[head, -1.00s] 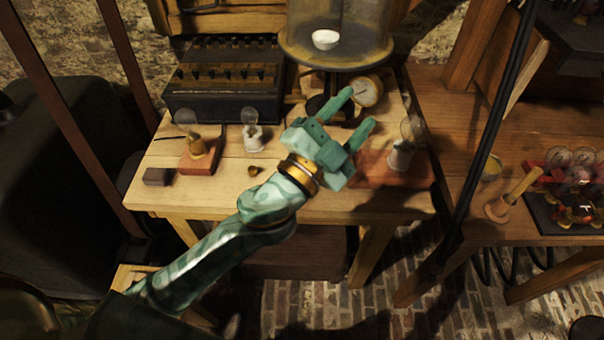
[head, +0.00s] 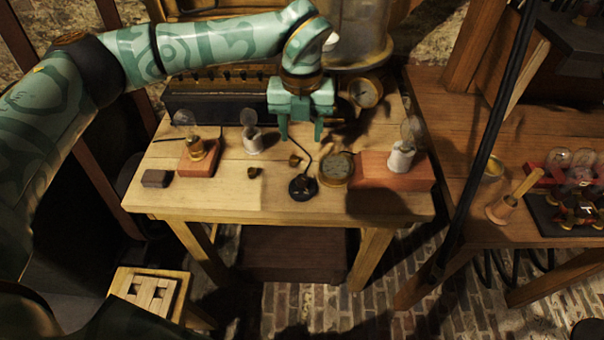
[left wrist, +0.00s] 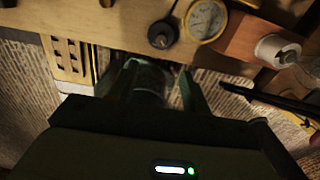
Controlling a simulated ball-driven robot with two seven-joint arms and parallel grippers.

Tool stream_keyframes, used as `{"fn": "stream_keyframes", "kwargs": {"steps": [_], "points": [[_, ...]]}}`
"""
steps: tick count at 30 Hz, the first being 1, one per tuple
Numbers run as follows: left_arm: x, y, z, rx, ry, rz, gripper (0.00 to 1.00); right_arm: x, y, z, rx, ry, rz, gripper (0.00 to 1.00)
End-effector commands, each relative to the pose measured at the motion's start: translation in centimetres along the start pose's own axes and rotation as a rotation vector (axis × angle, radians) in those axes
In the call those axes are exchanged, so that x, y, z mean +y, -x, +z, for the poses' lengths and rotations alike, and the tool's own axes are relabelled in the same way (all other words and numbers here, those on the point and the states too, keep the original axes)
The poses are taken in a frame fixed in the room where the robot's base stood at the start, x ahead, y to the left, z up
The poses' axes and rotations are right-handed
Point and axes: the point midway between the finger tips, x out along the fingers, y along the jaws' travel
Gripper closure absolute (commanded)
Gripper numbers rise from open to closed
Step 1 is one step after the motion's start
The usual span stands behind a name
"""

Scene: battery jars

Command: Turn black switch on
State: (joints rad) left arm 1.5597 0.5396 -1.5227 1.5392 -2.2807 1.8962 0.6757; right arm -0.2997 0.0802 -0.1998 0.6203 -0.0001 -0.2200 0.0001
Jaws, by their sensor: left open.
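The black switch (head: 302,187) is a small round black piece with a cord, lying near the front middle of the wooden table (head: 225,200). It also shows at the top of the left wrist view (left wrist: 163,33), with a lighter knob in its middle. I cannot tell its on or off position. My left gripper (head: 301,134) points down over the table, behind the switch in the head view and apart from it. Its two fingers are spread and empty; they also show in the left wrist view (left wrist: 158,86). My right gripper is not in view.
A brass gauge (head: 337,169) lies just right of the switch. A bulb on a red block (head: 198,160), a white-based bulb (head: 252,140) and another bulb (head: 402,157) stand around it. A dark box (head: 220,105) and glass jar (head: 360,35) are behind. The front table strip is clear.

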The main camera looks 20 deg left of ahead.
Motion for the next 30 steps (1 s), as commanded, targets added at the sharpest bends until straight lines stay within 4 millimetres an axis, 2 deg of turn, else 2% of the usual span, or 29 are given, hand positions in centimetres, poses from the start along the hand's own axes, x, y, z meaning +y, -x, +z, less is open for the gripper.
{"fn": "stream_keyframes", "kwargs": {"steps": [1,9,15,21,30], "points": [[0.0,-1.5,-0.1,0.005,-0.002,0.001,0.52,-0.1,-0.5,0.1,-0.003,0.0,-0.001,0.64],[-0.1,-8.6,-0.2,0.007,-0.004,-0.001,0.52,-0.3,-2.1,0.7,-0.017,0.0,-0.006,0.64],[-0.2,-12.4,-0.2,0.005,-0.006,-0.003,0.52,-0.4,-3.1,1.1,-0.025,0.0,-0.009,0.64],[-0.2,-14.1,-0.1,0.003,-0.005,-0.004,0.52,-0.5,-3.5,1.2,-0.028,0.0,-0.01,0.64],[-0.2,-14.2,-0.1,0.002,-0.006,-0.005,0.52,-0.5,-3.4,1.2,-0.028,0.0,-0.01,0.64]]}}
